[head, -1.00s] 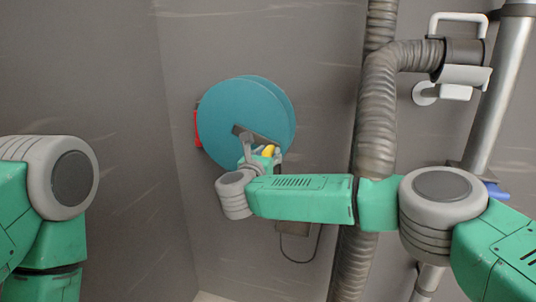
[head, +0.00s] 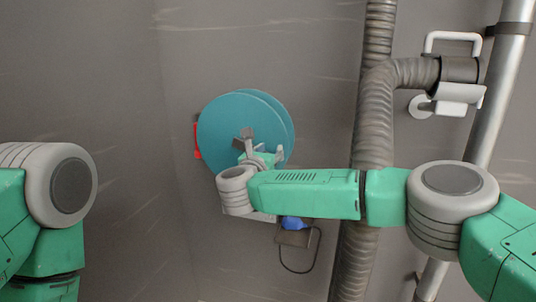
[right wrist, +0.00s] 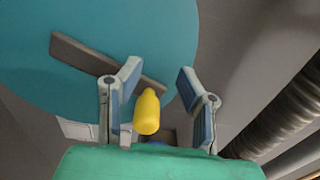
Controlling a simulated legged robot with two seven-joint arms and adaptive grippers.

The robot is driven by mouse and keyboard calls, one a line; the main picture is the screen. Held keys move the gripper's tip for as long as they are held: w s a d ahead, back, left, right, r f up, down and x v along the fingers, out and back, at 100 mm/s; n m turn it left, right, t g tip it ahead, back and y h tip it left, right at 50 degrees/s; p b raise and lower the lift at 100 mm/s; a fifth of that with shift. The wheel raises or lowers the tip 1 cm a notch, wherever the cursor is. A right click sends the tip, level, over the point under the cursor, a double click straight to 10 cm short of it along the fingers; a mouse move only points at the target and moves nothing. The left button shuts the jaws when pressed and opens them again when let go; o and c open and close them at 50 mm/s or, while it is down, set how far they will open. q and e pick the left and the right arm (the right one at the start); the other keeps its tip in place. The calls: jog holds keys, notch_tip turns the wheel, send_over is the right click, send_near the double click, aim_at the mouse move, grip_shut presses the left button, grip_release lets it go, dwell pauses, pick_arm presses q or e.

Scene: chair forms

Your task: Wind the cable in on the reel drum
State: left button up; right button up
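The teal reel drum (head: 225,125) is mounted on the wall in the middle of the head view. Its grey crank bar (right wrist: 80,57) lies across the drum face in the right wrist view. The yellow crank handle (right wrist: 147,112) stands between the fingers of my right gripper (right wrist: 160,72), with a visible gap to the right finger. In the head view my right gripper (head: 264,143) is in front of the lower drum, and the handle is hidden. A dark cable (head: 300,270) hangs in a loop below. My left gripper is out of view.
A small wall box (head: 293,239) with a blue part (head: 293,224) is below my right forearm. A thick ribbed hose (head: 374,130) runs down behind that arm. A white bracket (head: 455,97) and metal pipe (head: 500,85) are at right.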

jog(key=o, duration=0.5)
jog(key=shift+o, duration=0.2)
jog(key=shift+s, duration=0.1)
jog(key=v, duration=1)
jog(key=shift+p, duration=0.4)
